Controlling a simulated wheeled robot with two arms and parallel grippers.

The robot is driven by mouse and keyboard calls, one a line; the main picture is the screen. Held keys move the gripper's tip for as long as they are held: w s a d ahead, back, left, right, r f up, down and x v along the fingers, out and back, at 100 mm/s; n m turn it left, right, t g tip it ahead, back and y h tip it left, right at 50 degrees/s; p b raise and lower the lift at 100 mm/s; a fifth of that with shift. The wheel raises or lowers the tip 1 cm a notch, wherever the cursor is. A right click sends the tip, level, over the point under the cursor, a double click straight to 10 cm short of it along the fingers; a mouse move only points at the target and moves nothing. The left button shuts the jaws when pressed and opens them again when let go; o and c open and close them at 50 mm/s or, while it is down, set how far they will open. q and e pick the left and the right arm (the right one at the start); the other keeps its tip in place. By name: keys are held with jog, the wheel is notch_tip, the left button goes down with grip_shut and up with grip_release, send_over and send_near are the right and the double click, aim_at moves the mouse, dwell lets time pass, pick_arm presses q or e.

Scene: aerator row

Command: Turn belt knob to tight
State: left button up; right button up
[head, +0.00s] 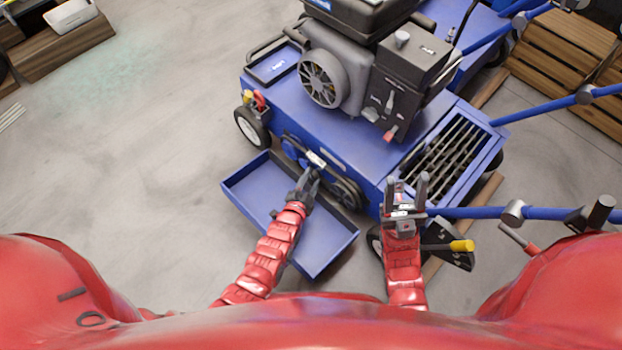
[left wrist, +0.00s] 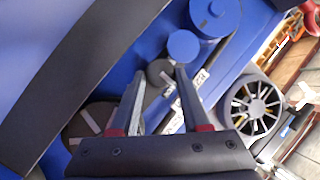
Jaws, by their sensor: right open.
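A small dark round knob (left wrist: 160,72) shows in the left wrist view between two blue round parts and a dark wheel, on the side of the blue aerator (head: 350,145). A white label strip (left wrist: 174,122) with print too small to read lies beside it. My left gripper (head: 313,176) is at this side of the machine in the head view. In the left wrist view its fingertips (left wrist: 160,74) are apart, one on each side of the knob; I cannot tell whether they touch it. My right gripper (head: 407,188) is open and empty, beside the machine's slatted end.
An open blue tray (head: 250,178) sticks out below my left gripper. The black engine (head: 350,65) sits on top of the machine. Blue handle bars (head: 548,108) reach right. A yellow-tipped lever (head: 461,246) is near my right gripper.

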pick_arm(q)
grip_shut()
